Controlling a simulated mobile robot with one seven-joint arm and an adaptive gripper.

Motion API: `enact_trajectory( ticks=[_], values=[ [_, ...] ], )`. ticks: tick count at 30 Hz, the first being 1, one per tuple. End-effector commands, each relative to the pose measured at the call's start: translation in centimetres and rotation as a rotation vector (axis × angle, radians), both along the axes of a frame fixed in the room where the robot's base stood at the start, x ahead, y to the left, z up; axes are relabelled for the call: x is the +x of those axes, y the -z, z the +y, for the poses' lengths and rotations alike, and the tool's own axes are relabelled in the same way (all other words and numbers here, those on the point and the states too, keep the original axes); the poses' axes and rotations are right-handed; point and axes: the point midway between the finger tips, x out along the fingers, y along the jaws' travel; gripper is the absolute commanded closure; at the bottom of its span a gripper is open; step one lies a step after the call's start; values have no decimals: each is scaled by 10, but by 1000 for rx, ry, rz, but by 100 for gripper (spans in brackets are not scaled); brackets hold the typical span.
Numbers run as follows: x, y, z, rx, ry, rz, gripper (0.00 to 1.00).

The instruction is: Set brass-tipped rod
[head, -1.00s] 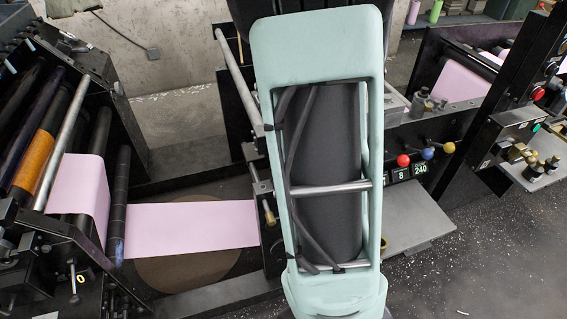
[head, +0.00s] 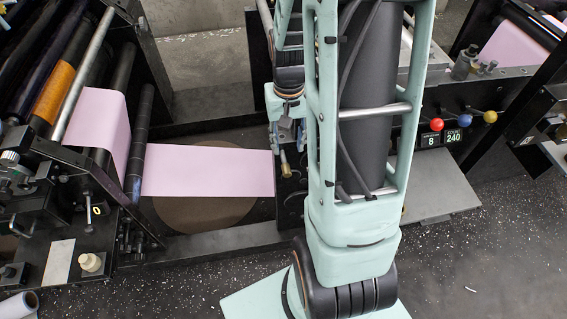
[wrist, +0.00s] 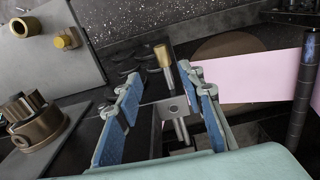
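The brass-tipped rod (wrist: 163,58) shows in the wrist view as a brass cap on a short steel shaft. It stands just past the fingertips, in line with the gap between them. In the head view the rod (head: 285,163) sits at the right end of the pink web. My gripper (wrist: 162,84) is open, with blue-padded fingers apart and nothing between the pads that I can see gripped. A grey block with a hole (wrist: 174,108) shows between the fingers. In the head view my gripper (head: 284,132) is just above the rod, partly hidden by my arm.
The pink web (head: 207,170) runs left to the rollers (head: 140,145). Red, blue and yellow knobs (head: 437,124) stand right of my arm, above a counter display (head: 453,137). A toothed brass-and-dark part (wrist: 36,120) and brass fittings (wrist: 67,40) lie left in the wrist view.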

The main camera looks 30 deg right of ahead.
Motion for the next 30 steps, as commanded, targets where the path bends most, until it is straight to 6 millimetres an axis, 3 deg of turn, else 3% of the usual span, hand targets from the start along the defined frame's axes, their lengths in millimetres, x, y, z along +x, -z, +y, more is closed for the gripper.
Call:
enact_trajectory(
  ticks=[5,18,24,30],
  values=[
    [-1,15,4,12,-22,5,64],
    [-2,90,4,11,-21,6,64],
    [-1,107,3,9,-21,3,64],
    [0,111,3,9,-21,3,64]
  ],
)
